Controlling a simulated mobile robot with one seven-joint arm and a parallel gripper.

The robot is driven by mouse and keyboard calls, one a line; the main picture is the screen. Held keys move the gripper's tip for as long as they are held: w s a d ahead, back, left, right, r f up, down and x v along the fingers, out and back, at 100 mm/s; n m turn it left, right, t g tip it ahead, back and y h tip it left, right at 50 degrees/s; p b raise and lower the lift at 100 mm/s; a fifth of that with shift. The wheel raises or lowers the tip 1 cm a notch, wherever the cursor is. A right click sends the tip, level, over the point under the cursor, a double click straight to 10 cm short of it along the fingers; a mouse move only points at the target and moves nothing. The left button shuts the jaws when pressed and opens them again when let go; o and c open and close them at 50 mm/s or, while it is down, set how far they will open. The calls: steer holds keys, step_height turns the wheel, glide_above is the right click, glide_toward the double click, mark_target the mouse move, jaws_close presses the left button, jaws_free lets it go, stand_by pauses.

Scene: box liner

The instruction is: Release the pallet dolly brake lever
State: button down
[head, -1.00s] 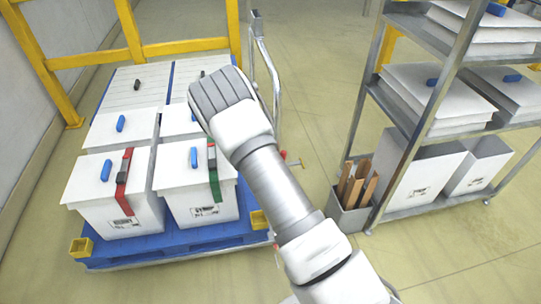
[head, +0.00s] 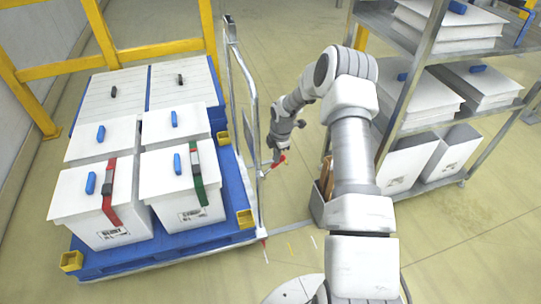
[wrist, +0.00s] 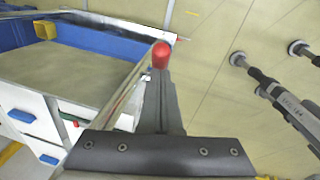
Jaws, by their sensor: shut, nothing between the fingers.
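The pallet dolly (head: 245,195) stands at left with a blue deck and a tall grey push handle on its right side. The brake lever (head: 281,160) has a red tip and sticks out at the dolly's right side. My gripper (head: 276,154) is at the lever, pointing down. In the wrist view the red knob (wrist: 161,55) shows right at the ends of my gripper's dark fingers (wrist: 161,78). The fingers are together with nothing between them. Whether they touch the knob I cannot tell. The lever's lower part is hidden behind the fingers.
White lidded boxes (head: 85,205) with blue handles, some with red or green straps, stand on the dolly. A grey shelf rack (head: 415,80) with white panels and bins is close on the right. A yellow rail (head: 110,62) stands behind. Floor between dolly and rack is narrow.

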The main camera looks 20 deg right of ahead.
steer(key=shift+d+f+y+b, duration=0.75)
steer(key=shift+d+f+y, duration=0.05)
steer(key=shift+d+y, duration=0.25)
steer(key=shift+d+f+y+b, duration=0.65)
steer(key=shift+f+y+b, duration=0.15)
steer(key=shift+b, duration=0.4)
steer(key=shift+d+f+b, duration=0.2)
steer(key=shift+d+b, duration=0.15)
steer(key=shift+b, duration=0.25)
steer(key=shift+d, duration=0.15)
